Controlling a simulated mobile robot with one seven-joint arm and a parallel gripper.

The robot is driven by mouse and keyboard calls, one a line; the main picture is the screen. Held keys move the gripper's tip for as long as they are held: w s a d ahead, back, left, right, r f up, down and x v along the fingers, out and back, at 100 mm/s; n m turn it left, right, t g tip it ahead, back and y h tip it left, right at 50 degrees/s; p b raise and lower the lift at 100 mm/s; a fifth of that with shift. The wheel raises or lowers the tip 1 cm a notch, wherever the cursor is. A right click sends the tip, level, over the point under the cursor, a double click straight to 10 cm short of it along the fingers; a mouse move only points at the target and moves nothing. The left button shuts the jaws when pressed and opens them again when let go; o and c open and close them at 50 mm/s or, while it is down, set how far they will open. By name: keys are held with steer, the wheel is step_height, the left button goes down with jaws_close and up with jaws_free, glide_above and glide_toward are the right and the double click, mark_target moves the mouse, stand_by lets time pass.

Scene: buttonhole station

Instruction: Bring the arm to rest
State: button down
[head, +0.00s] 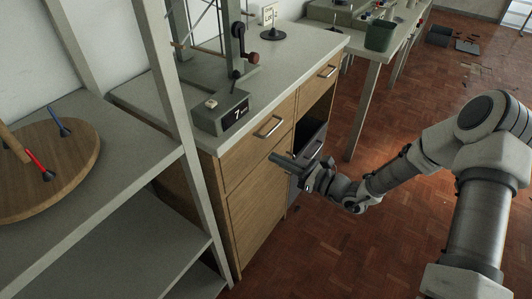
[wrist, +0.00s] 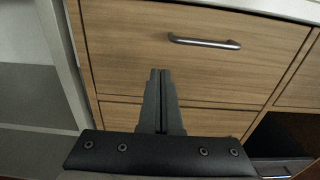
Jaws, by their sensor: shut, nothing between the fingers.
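My gripper (head: 278,159) is in front of the wooden cabinet (head: 254,205), below the level of the counter top, in the head view. In the wrist view its two dark fingers (wrist: 160,74) lie together with nothing between them. They point at the cabinet front, below and left of a drawer handle (wrist: 204,43). I cannot tell the exact gap between the fingertips and the wood. My arm reaches in from the right of the head view, bent at the elbow.
A grey counter (head: 300,52) carries a device with a display reading 7 (head: 222,112). A grey shelf unit (head: 130,165) with a round wooden board (head: 60,165) stands at the left. A dark drawer (head: 311,146) juts out below an open compartment. A green bin (head: 380,35) sits farther back.

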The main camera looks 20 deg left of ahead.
steer(key=v, duration=0.8)
steer(key=s+d+r+n+g+h, duration=0.3)
steer(key=s+r+n+g+h, duration=0.45)
steer(key=s+r+n, duration=0.55)
steer(key=s+d+r+n+t+h, duration=0.4)
steer(key=d+r+h, duration=0.1)
steer(key=d, duration=0.3)
steer(key=s+d+r+n+t+h, duration=0.3)
steer(key=d+r+n+h, duration=0.15)
steer(key=d, duration=0.35)
step_height(320, 180, up, 16)
steer(key=p, duration=1.5)
steer(key=shift+s+p, duration=0.25)
steer(key=shift+p, duration=0.1)
steer(key=shift+d+t, duration=0.1)
steer(key=shift+t, duration=0.15)
